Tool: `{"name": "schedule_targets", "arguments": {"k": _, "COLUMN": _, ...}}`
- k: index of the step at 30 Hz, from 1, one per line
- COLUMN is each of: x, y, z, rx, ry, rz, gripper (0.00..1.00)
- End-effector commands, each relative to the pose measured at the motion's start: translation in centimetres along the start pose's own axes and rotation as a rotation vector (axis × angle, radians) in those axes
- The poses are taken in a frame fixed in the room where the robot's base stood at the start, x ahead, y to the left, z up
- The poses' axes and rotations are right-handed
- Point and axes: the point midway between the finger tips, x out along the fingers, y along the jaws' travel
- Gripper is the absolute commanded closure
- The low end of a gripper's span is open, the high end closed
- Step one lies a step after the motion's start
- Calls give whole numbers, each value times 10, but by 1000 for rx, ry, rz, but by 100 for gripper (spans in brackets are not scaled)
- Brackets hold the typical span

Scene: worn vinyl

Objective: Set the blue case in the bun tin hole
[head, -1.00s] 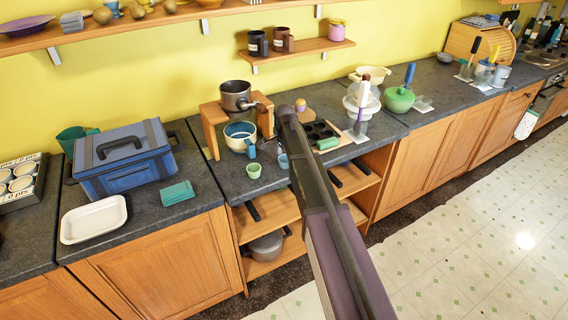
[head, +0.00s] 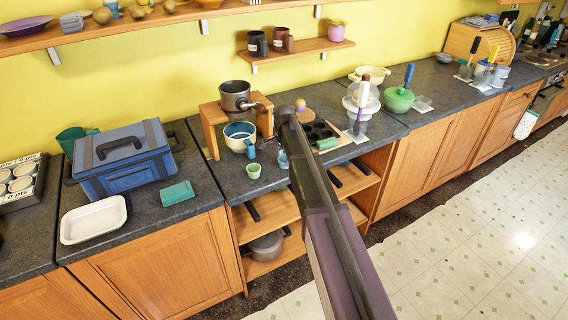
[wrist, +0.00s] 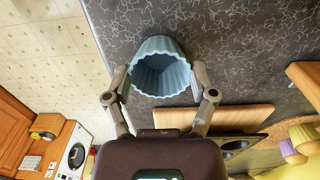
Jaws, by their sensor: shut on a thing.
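The blue case (wrist: 160,75) is a fluted, pale blue cup. My gripper (wrist: 161,84) is shut on it, with one finger on each side, and its open mouth faces the wrist camera. In the head view the case (head: 283,160) shows just left of my arm, near the counter's front edge; the gripper itself is hidden there. The dark bun tin (head: 320,130) lies right of my arm, on a wooden board. Part of the tin (wrist: 238,146) shows below and right of the case in the wrist view. My arm hides part of the tin.
A small green cup (head: 254,170) stands left of the blue case. A wooden stand (head: 211,131) with a pot (head: 236,95) and a bowl (head: 240,132) is behind it. Jars and utensils stand farther right.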

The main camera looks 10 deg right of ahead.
Motion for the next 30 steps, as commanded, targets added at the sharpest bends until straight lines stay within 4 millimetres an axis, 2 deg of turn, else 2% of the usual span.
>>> {"name": "schedule_targets", "arguments": {"k": 30, "x": -12, "y": 0, "z": 0, "rx": 0, "ry": 0, "rz": 0, "gripper": 65}}
